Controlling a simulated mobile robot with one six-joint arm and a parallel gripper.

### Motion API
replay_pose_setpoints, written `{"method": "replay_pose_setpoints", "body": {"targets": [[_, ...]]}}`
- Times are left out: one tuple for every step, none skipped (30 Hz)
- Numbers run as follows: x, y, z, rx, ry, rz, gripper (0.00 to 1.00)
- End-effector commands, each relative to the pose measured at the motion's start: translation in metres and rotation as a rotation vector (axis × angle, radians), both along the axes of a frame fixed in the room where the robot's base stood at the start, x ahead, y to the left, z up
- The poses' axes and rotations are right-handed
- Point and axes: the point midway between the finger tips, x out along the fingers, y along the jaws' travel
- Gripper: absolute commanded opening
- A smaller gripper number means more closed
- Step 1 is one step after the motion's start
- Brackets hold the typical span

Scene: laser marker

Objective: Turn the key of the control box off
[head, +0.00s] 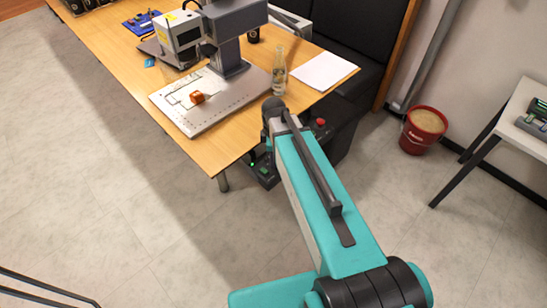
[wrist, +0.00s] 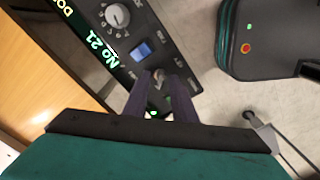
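The control box (wrist: 172,58) is a black panel with a grey dial, a blue switch and green "No 21" lettering in the wrist view. The small key switch (wrist: 158,76) sits below the blue switch, with a green light beside it. My gripper (wrist: 160,80) has its two dark fingers apart, one on each side of the key area. I cannot tell whether they touch the key. In the head view part of the control box (head: 264,170) shows low by the table's front corner, with a red button to the right. My arm hides the rest and the gripper.
The wooden table (head: 105,40) stands beside the box and carries the laser marker (head: 232,40), a glass bottle (head: 279,72) and white paper (head: 324,71). A red bucket (head: 422,132) and a white side table (head: 525,110) are at the right.

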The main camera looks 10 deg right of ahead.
Motion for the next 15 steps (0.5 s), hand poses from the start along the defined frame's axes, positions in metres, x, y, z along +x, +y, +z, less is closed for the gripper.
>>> {"method": "replay_pose_setpoints", "body": {"targets": [[0.000,0.000,0.000,0.000,0.000,0.000,0.24],[0.000,0.000,0.000,0.000,0.000,0.000,0.24],[0.000,0.000,0.000,0.000,0.000,-0.001,0.24],[0.000,0.000,0.000,0.000,0.000,-0.001,0.24],[0.000,0.000,0.001,0.000,0.000,-0.001,0.24],[0.000,0.000,0.001,0.000,0.000,-0.001,0.24],[0.000,0.000,0.002,0.000,0.000,-0.001,0.24],[0.000,0.000,0.003,0.000,0.000,-0.001,0.24],[0.000,0.000,0.005,0.000,0.000,-0.001,0.24],[0.000,0.000,0.006,0.000,0.000,-0.001,0.24],[0.000,0.000,0.008,0.000,0.000,-0.001,0.24],[0.000,0.000,0.010,0.000,0.000,-0.001,0.24],[0.000,0.000,0.012,0.000,0.000,-0.001,0.24],[0.000,0.000,0.014,0.000,-0.001,-0.001,0.24],[0.000,0.000,0.018,0.000,-0.001,-0.001,0.24]]}}
